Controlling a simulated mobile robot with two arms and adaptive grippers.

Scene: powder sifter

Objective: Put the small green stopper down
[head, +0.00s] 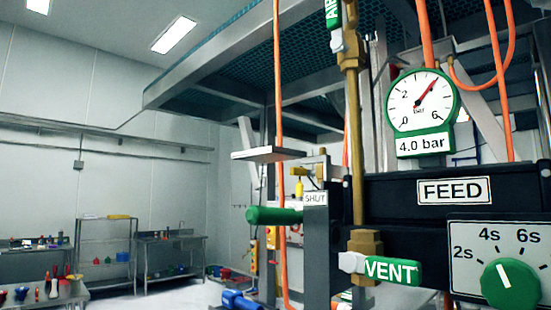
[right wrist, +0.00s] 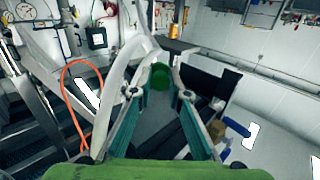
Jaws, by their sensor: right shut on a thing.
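The small green stopper (right wrist: 160,78) shows in the right wrist view as a rounded green piece between the far ends of my right gripper's fingers. My right gripper (right wrist: 160,84) is shut on it. The stopper's lower part blends into a darker shape behind, so its full outline is unclear. What lies directly beneath it cannot be told. Neither of my grippers shows in the head view, and my left gripper shows in neither view.
In the head view, a black FEED panel (head: 519,190), a pressure gauge (head: 423,101), a green VENT lever (head: 392,270) and a green lever (head: 274,216) beside a SHUT label stand close. An orange hose (right wrist: 66,95) loops at left in the wrist view. Workbenches (head: 170,240) stand far back.

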